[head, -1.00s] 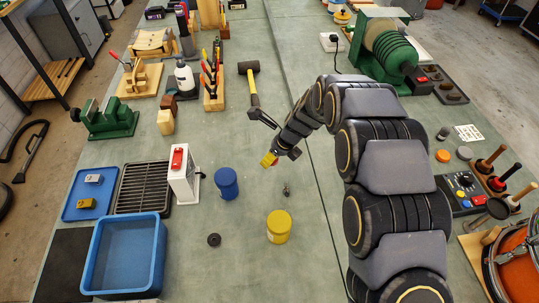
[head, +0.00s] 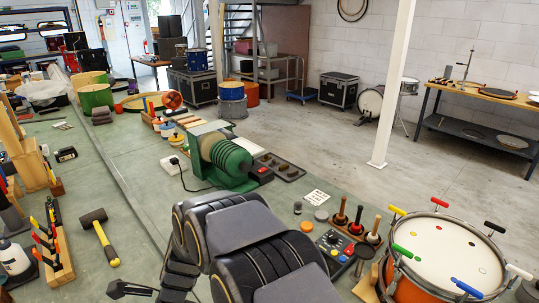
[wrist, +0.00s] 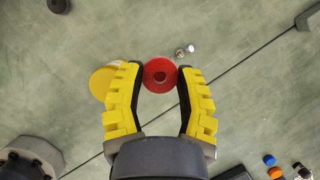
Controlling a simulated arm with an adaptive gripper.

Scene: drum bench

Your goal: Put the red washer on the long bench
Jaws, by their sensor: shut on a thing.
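In the wrist view, the red washer (wrist: 152,72) sits between the fingertips of my gripper (wrist: 160,75). My gripper and the washer are outside the head view, where only my arm shows at the bottom. There, a long green bench (head: 145,165) runs away toward the back left, with a seam along it. A wooden-topped bench (head: 480,97) stands by the right wall.
In the wrist view, a yellow jar (wrist: 102,84) is partly behind the left finger, and a silver bolt (wrist: 186,50) lies near the washer. In the head view, a green machine (head: 222,155), a mallet (head: 100,235) and a drum (head: 440,260) surround my arm.

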